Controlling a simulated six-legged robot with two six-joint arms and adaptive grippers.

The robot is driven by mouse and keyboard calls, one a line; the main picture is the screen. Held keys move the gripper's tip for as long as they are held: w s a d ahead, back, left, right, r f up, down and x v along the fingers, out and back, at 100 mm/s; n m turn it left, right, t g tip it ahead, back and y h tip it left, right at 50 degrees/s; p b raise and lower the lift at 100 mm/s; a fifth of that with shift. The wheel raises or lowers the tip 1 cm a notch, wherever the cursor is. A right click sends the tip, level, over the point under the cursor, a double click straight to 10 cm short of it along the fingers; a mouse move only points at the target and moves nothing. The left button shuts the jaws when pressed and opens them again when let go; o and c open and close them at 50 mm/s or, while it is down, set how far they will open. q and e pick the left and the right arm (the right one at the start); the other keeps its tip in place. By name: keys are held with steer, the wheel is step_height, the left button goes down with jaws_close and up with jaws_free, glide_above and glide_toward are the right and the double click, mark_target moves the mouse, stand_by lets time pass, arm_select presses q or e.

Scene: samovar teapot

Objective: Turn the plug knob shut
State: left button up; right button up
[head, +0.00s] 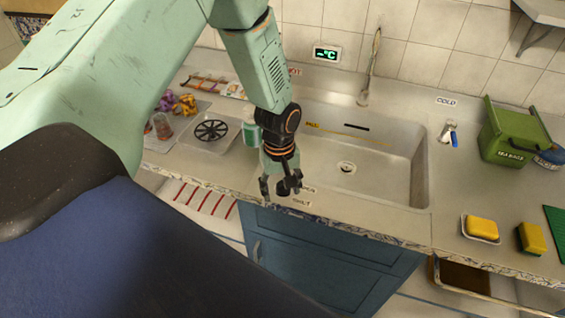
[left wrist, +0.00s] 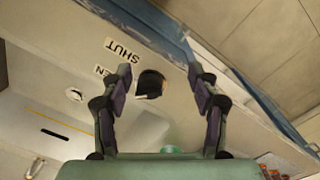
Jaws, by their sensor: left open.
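The plug knob (left wrist: 150,84) is a small dark knob on the counter's front rim, beside the sink. In the left wrist view it shows between my left gripper's fingers, with a SHUT label (left wrist: 118,50) next to it and another label partly hidden by a finger. My left gripper (left wrist: 160,72) is open, its fingers apart on either side of the knob in that view; I cannot tell whether they touch it. In the head view the left gripper (head: 282,186) points down over the front rim and largely hides the knob. My right gripper is not in view.
The sink (head: 375,165) with its drain (head: 346,168) lies right of the gripper. A drying plate with a black wheel-like disc (head: 211,130) and a green-white can (head: 251,133) stand left. Yellow sponges (head: 482,228) and a green bin (head: 508,133) stand right. Blue cabinet doors (head: 320,260) lie below.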

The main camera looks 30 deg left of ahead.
mark_target(282, 182)
arm_select(q)
steer(key=shift+n, duration=0.9)
steer(key=w+r, duration=0.1)
steer(key=w+a+r, duration=0.1)
steer(key=w+r, duration=0.1)
steer(key=w+a+r, duration=0.1)
steer(key=shift+w+r+b, duration=0.2)
steer(key=shift+r+b, duration=0.05)
steer(key=shift+b, duration=0.15)
steer(key=f, duration=0.6)
steer(key=shift+a+f, duration=0.2)
steer(key=shift+a, duration=0.05)
steer(key=shift+w+d+f, duration=0.15)
steer(key=shift+f, duration=0.45)
steer(key=shift+c, duration=0.5)
steer(key=c, duration=1.1)
